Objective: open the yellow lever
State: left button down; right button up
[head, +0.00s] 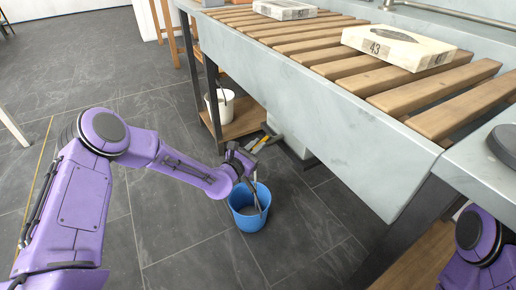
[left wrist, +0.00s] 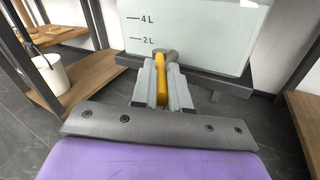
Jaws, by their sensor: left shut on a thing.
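The yellow lever (left wrist: 161,78) stands roughly upright at the front of a pale tank (left wrist: 205,30) marked 2 L and 4 L, beside a grey fitting. My left gripper (left wrist: 162,88) is shut on the lever, with one grey finger on each side of it. In the head view the left gripper (head: 259,142) is under the bench, with a bit of yellow lever (head: 263,143) showing between the fingers. The lever's lower end is hidden by the fingers. My right gripper is out of view; only part of the right arm shows at the right edge.
A blue bucket (head: 243,222) with a handle stands on the floor below my left gripper. A white bucket (head: 222,105) sits on a low wooden shelf (head: 242,121). The slatted bench (head: 345,125) overhangs, with litho stones (head: 398,47) on top. The floor at left is clear.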

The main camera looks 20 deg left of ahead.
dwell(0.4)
pick_arm(q)
jog(key=c, duration=1.1)
grip_release()
jog(key=p+v, duration=0.2)
jog(key=v, duration=0.8)
jog(key=shift+s+a+p, duration=0.1)
jog(key=shift+s+p, duration=0.15)
jog(key=shift+p, duration=0.15)
